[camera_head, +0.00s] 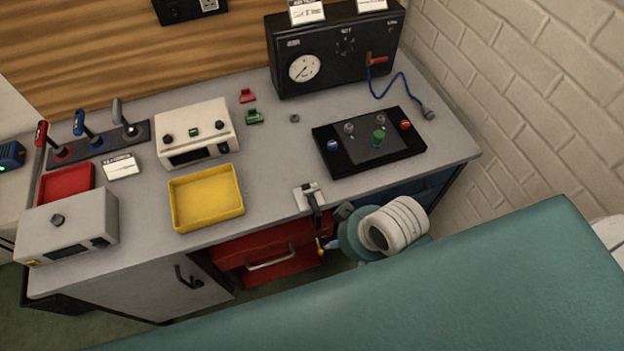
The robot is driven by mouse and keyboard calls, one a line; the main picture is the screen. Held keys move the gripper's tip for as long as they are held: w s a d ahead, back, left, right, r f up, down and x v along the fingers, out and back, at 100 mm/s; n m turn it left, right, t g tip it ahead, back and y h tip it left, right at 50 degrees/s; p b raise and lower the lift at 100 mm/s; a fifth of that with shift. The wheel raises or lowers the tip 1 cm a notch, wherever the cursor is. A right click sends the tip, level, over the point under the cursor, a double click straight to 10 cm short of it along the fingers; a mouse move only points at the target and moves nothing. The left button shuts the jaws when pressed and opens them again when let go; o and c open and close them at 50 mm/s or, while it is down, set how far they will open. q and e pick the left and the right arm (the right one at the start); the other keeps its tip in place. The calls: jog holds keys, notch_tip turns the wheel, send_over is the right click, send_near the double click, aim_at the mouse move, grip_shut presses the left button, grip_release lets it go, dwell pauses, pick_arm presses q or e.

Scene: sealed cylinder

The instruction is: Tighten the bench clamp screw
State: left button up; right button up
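The bench clamp (310,196) sits on the front edge of the grey bench, with a pale top jaw and a dark frame. Its screw (320,243) hangs below the edge in front of the red drawer, with an orange end. A white and teal arm of mine, apparently the right, reaches the bench front just right of the clamp. A small dark part at its end, apparently the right gripper (343,211), is close to the clamp frame. Its fingers are too small and hidden to read, and I cannot tell whether it touches the clamp. My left gripper is not in view.
A yellow tray (207,216) lies left of the clamp. A black control panel (340,167) lies to its right. A red drawer (228,254) with a metal handle is below the bench edge. A black gauge box (335,75) stands at the back; bare bench surrounds the clamp.

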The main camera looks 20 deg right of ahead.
jog(key=w+a+r+m+y, duration=0.2)
jog(key=w+a+r+m, duration=0.1)
jog(key=w+a+r, duration=0.3)
jog(key=m+g+h, duration=0.3)
jog(key=m, duration=1.1)
send_near(312, 191)
jog(key=f, duration=0.7)
jog(key=shift+w+a, duration=0.1)
jog(key=shift+a, duration=0.15)
jog(key=shift+d+f, duration=0.1)
jog(key=shift+f, duration=0.5)
grip_shut()
